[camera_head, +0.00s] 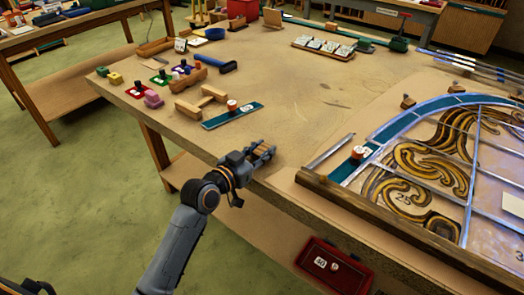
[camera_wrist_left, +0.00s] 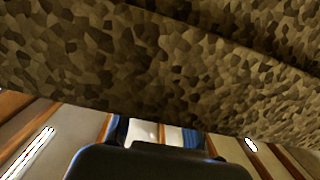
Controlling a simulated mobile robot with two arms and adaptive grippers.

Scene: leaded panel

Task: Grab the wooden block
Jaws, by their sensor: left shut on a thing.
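My left gripper (camera_head: 263,152) reaches in from the lower left, at the near edge of the workbench (camera_head: 300,105). It is shut on a small tan wooden block (camera_head: 261,150), which is mostly hidden by the fingers. In the left wrist view, a mottled brown surface fills the upper part, and I cannot tell whether it is the block or the bench. The dark gripper body (camera_wrist_left: 160,163) shows at the bottom of that view. My right gripper is not in view.
A teal strip (camera_head: 232,115) with a round knob lies beyond the gripper, near wooden pieces (camera_head: 201,101). The leaded panel (camera_head: 430,165) with its wooden edge bar (camera_head: 390,228) takes up the right side. A red tray (camera_head: 333,266) sits below the bench top. The bench middle is mostly clear.

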